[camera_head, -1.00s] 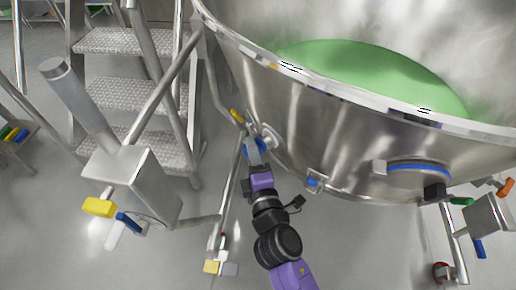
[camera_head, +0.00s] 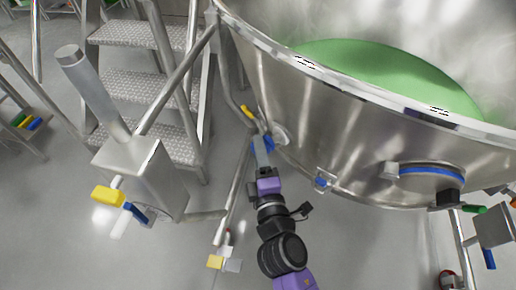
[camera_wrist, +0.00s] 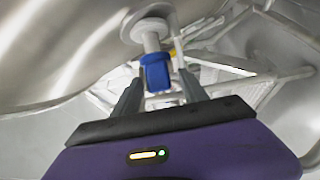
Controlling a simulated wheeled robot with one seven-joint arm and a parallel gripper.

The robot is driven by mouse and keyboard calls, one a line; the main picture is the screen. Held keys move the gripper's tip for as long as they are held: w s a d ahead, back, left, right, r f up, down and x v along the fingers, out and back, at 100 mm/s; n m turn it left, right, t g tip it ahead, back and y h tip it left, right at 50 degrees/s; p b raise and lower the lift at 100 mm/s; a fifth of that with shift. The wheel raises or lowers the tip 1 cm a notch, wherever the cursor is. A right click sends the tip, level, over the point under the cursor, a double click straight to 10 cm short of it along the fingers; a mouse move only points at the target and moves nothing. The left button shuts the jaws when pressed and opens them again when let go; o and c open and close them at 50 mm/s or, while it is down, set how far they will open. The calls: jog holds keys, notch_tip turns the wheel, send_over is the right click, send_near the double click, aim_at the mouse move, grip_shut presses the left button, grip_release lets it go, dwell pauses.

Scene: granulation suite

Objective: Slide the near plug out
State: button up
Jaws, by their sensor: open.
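The near plug (camera_wrist: 155,73) shows a blue end on a pale round steel fitting that juts from the big steel vessel's wall. In the wrist view my gripper (camera_wrist: 160,92) is open, with one grey finger on each side below the blue end. I cannot tell whether either finger touches it. In the head view my gripper (camera_head: 262,148) reaches up to the vessel's lower left side, and blue (camera_head: 269,143) shows beside its fingertips. The fingers hide much of the plug there.
The steel vessel (camera_head: 300,110) holds green material (camera_head: 390,75). Metal steps (camera_head: 145,90) and a steel post unit (camera_head: 140,170) with yellow and blue handles stand at left. A thin pipe (camera_head: 235,190) runs close by on the left.

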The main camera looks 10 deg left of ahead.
jog(key=v, duration=0.6)
jog(key=shift+s, duration=0.3)
jog(key=s+d+r+m+g+h, duration=0.1)
jog(key=s+d+m+h, duration=0.2)
jog(key=s+d+m, duration=1.05)
jog(key=s+d+r+m+g+h, duration=0.1)
jog(key=s+d+m+h, duration=0.2)
jog(key=s+d+m, duration=1.05)
jog(key=s+a+r+n+p, duration=0.1)
jog(key=r+n+p, duration=0.1)
jog(key=r+p, duration=0.8)
jog(key=s+a+r+n+p, duration=0.1)
jog(key=s+r+n+p, duration=0.1)
jog(key=r+p, duration=0.9)
jog(key=shift+s+r+n, duration=0.2)
jog(key=shift+r+n, duration=0.2)
jog(key=shift+r, duration=0.1)
